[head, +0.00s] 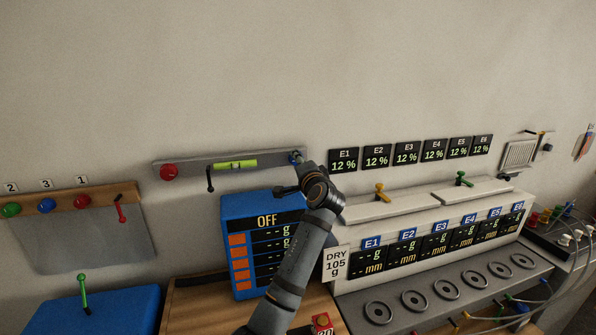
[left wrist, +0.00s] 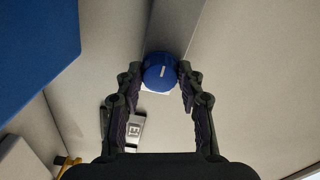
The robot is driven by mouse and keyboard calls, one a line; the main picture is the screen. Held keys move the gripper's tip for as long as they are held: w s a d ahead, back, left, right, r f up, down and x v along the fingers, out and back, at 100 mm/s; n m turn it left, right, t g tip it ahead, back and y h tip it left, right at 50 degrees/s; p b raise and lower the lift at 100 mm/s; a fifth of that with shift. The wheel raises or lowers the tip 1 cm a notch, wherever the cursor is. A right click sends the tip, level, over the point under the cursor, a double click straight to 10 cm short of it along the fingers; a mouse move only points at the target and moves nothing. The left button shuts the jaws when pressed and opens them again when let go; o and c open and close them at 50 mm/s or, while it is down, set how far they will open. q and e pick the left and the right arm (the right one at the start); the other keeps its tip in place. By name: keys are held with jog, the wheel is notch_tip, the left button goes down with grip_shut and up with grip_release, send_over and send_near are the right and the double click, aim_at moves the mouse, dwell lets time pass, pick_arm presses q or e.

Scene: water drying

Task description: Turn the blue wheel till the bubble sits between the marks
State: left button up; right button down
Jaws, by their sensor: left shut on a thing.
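The blue wheel (head: 296,157) sits at the right end of a grey bar (head: 195,168) on the wall, mostly behind my gripper in the head view. In the left wrist view the blue wheel (left wrist: 160,71) shows a short white mark on its face. My left gripper (left wrist: 160,77) is shut on the wheel, one finger on each side. The green-yellow vial (head: 235,164) is in the middle of the bar. It has dark marks, but the bubble is too small to place against them. My right gripper is not in view.
A blue box reading OFF (head: 228,209) stands below the bar. Right of my arm is a white unit (head: 420,203) with levers and displays. The wall above is clear.

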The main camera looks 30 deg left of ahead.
pick_arm(q)
jog(key=shift+f+n+b, duration=0.45)
jog(key=shift+n+b, duration=0.1)
jog(key=shift+n, duration=0.25)
jog(key=o, duration=1.2)
jog(key=shift+s+r, duration=0.1)
jog(key=shift+r, duration=0.15)
jog(key=v, duration=0.7)
jog(key=shift+s+d, duration=0.1)
jog(key=shift+d, duration=0.15)
